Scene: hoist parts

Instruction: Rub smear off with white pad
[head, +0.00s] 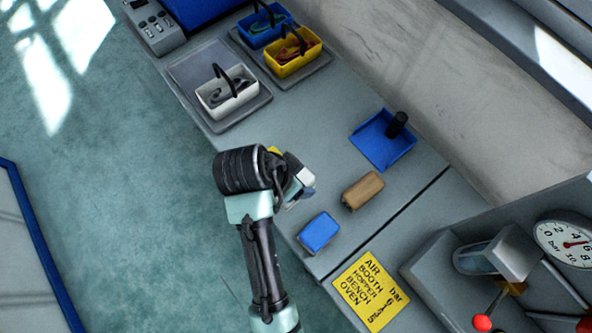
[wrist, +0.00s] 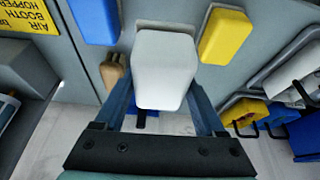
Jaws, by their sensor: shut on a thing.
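My gripper (head: 297,186) is shut on the white pad (wrist: 163,62), with one finger on each side of it in the wrist view. In the head view a bit of the white pad (head: 305,177) shows at the gripper's end, over the bench (head: 310,130). I cannot tell whether the pad touches the bench. A blue pad (head: 320,232) and a brown block (head: 362,191) lie to the right of the gripper. A yellow pad (wrist: 225,37) lies beside the white pad in the wrist view, mostly hidden by my arm in the head view. I cannot make out a smear.
White (head: 228,90), yellow (head: 293,55) and blue (head: 265,27) baskets with upright handles stand at the bench's far end. A blue dustpan (head: 380,142) lies near the wall. A yellow sign (head: 370,290) and a gauge (head: 565,243) are at lower right. Mid-bench is clear.

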